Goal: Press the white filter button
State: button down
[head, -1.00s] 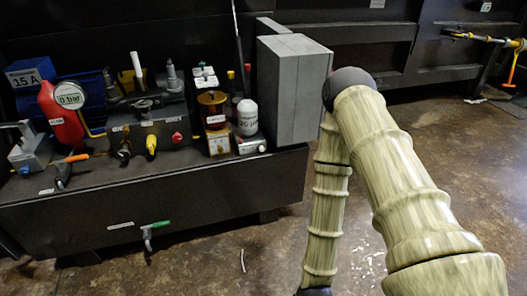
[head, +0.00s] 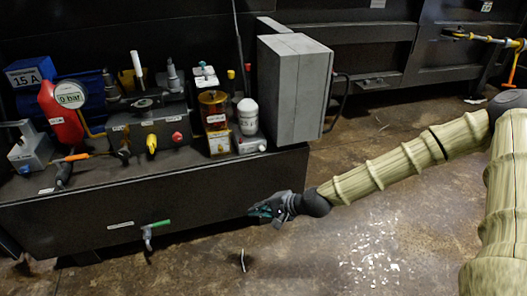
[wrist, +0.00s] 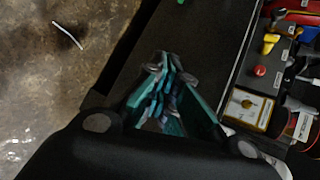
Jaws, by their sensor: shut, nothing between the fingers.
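The white filter (head: 247,117) is a white rounded bottle on a small grey-white base (head: 249,144) at the right end of the row of devices on the dark bench. A small light round spot (head: 262,147) shows on the base front; I cannot tell if it is the button. My gripper (head: 257,212) is low in front of the bench face, below the filter and apart from it. In the wrist view my teal gripper fingers (wrist: 163,68) are closed together and empty. The filter is not clearly made out in the wrist view, where my gripper's body hides the lower part.
A grey box (head: 292,88) stands right of the filter. Left of it are an amber cup (head: 213,108), a red knob (head: 177,137), a yellow valve (head: 151,143) and a red bottle (head: 58,118). A green-handled tap (head: 156,225) sticks out of the bench front. The floor at right is open.

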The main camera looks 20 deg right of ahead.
aim_at(262, 149)
jog(key=w+d+r+m+t, duration=0.2)
jog(key=w+d+r, duration=0.4)
jog(key=d+r, duration=0.1)
jog(key=shift+w+r, duration=0.3)
jog(key=shift+r, duration=0.6)
jog(key=shift+w, duration=0.15)
jog(key=shift+w+a+b, duration=0.15)
jog(key=shift+w+b, duration=1.6)
jog(key=shift+w, duration=2.5)
jog(key=shift+w, duration=0.1)
jog(key=shift+w, duration=0.35)
